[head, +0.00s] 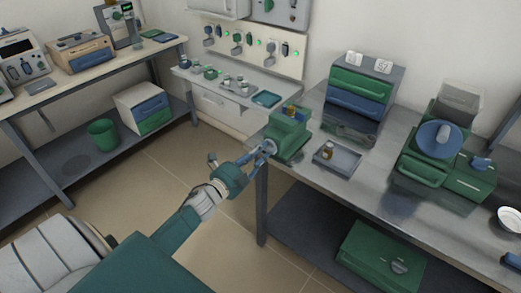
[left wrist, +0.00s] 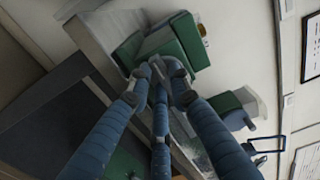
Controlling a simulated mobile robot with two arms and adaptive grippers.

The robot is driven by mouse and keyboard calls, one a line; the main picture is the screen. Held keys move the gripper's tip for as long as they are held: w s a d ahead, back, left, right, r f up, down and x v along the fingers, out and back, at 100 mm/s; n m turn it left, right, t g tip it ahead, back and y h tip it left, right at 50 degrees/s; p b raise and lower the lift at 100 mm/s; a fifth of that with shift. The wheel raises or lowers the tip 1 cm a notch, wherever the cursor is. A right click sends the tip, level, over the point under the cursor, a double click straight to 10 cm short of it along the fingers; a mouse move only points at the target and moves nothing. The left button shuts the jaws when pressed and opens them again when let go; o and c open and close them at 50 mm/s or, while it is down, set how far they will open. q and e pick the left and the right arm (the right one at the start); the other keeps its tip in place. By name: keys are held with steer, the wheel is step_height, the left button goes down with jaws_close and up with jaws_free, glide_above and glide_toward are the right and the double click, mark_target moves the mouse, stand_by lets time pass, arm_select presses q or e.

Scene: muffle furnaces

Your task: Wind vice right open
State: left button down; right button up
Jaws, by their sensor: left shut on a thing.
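The vice (head: 287,136) is a green block-shaped device at the near left corner of the steel bench, with small yellowish and blue parts on top. In the left wrist view the vice (left wrist: 185,42) is at the upper middle. My left gripper (head: 262,150) reaches it from the lower left. Its blue fingers (left wrist: 158,72) close together at the grey handle (head: 269,147) on the vice's front side. They are shut on it and cover much of it. The opening of the vice's jaws cannot be made out. My right gripper is not in view.
On the steel bench (head: 308,171), a grey tray (head: 337,158) with a small brown item sits right of the vice. A drawer unit (head: 359,88) stands behind it. A green machine (head: 424,170) stands further right. Tiled floor is open to the left.

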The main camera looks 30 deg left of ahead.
arm_select(q)
steer(key=shift+d+f+n+p, duration=0.15)
steer(key=shift+n+p, duration=0.7)
steer(key=shift+n, duration=1.75)
steer(key=shift+d+f+n+p, duration=0.2)
steer(key=shift+n+p, duration=0.6)
steer(key=shift+n, duration=1.8)
steer(key=shift+r, duration=0.1)
steer(key=c, duration=1.6)
jaws_free()
steer(key=shift+o, duration=0.2)
steer(key=s, duration=1.2)
steer(key=shift+a, duration=0.4)
